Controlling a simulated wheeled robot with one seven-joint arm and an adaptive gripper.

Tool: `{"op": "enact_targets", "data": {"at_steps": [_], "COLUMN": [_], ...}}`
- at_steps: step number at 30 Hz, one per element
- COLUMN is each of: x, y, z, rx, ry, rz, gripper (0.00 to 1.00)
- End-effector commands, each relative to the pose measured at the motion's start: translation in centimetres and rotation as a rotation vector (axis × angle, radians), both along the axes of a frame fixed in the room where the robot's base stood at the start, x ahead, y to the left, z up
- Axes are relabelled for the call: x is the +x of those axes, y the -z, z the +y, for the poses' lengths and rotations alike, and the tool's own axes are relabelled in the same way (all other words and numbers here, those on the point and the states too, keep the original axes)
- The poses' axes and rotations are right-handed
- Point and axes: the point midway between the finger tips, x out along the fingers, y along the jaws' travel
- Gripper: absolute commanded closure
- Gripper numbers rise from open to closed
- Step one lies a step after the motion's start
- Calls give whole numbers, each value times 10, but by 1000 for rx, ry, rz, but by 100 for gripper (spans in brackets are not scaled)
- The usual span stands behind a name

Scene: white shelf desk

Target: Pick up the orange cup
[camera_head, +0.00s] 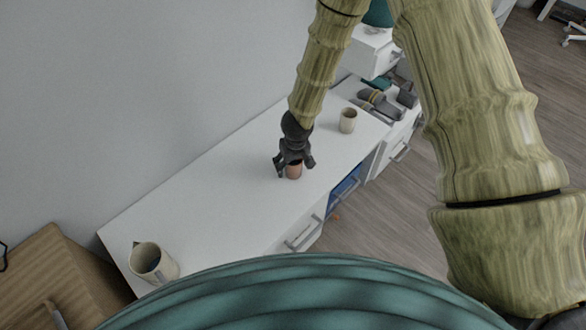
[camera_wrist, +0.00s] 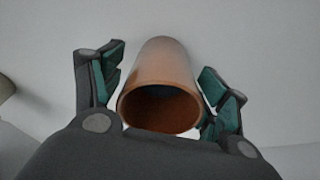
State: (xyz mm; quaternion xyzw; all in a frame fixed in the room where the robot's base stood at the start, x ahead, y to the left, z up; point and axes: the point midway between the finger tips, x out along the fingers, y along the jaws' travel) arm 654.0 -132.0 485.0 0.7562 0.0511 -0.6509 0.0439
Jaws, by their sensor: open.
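The orange cup (camera_head: 294,171) stands on the white desk top (camera_head: 215,200), partly hidden by my gripper (camera_head: 294,163) in the head view. In the wrist view the orange cup (camera_wrist: 160,80) lies between the two fingers of my gripper (camera_wrist: 160,95), with its open rim towards the camera. The fingers are open, one on each side of the cup. A narrow gap shows at the left finger; the right finger is very close to the cup wall, and I cannot tell whether it touches.
A cream cup (camera_head: 348,121) stands further back on the desk. A cream pitcher (camera_head: 152,262) stands at the near left end. Desk space around the orange cup is clear.

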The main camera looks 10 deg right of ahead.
Motion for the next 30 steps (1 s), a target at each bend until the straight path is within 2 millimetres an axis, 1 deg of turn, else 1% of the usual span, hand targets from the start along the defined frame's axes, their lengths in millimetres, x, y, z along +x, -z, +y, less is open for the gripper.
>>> {"op": "enact_targets", "data": {"at_steps": [5, 8, 12, 15, 23, 30], "x": [0, 0, 0, 0, 0, 1], "y": [-1, -1, -1, -1, -2, -16], "z": [0, 0, 0, 0, 0, 0], "rx": [0, 0, 0, 0, 0, -1], "ry": [0, 0, 0, 0, 0, 0], "rz": [0, 0, 0, 0, -1, -2], "gripper": [26, 42, 68, 83, 83, 83]}}
